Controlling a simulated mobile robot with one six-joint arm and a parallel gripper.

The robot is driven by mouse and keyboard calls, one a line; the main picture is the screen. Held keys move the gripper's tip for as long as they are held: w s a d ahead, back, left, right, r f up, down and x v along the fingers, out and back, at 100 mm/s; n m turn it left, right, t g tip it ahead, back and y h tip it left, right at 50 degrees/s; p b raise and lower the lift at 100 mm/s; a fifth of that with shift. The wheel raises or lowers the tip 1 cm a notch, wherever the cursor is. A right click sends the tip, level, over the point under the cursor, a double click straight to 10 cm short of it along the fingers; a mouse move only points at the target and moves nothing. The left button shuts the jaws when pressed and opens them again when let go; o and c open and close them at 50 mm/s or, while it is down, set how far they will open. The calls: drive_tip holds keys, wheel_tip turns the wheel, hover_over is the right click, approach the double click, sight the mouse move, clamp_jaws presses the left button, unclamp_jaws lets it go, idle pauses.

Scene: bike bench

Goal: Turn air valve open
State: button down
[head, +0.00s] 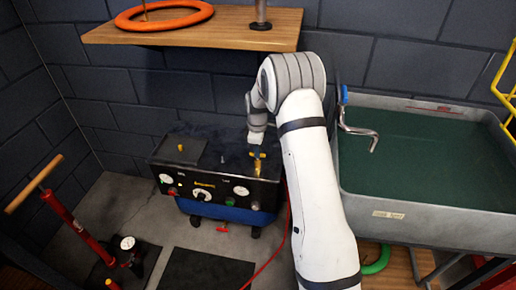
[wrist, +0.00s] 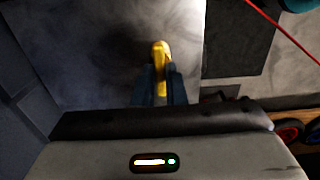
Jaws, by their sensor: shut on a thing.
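The air valve's yellow handle (head: 257,165) stands at the right end of the black compressor box's (head: 213,187) top. In the wrist view the yellow handle (wrist: 160,54) sticks out beyond the fingers, its near part hidden between them. My gripper (wrist: 160,84) is shut on it. In the head view my arm reaches down from the right, and my gripper (head: 257,148) is small over the handle. I cannot tell how far the valve is turned.
The box front has gauges (head: 241,191) and knobs. A wooden shelf (head: 205,30) with an orange ring (head: 160,14) is above. A grey basin (head: 410,210) with a bent metal spout (head: 358,128) stands right. A red floor pump (head: 80,228) stands left.

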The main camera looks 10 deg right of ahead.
drive_tip(key=shift+n, duration=0.7)
drive_tip(key=c, duration=1.5)
unclamp_jaws()
drive_tip(key=shift+r, duration=0.1)
wheel_tip(320, 180, up, 8)
drive_tip(key=shift+f+p, duration=0.25)
drive_tip(key=shift+p, duration=0.5)
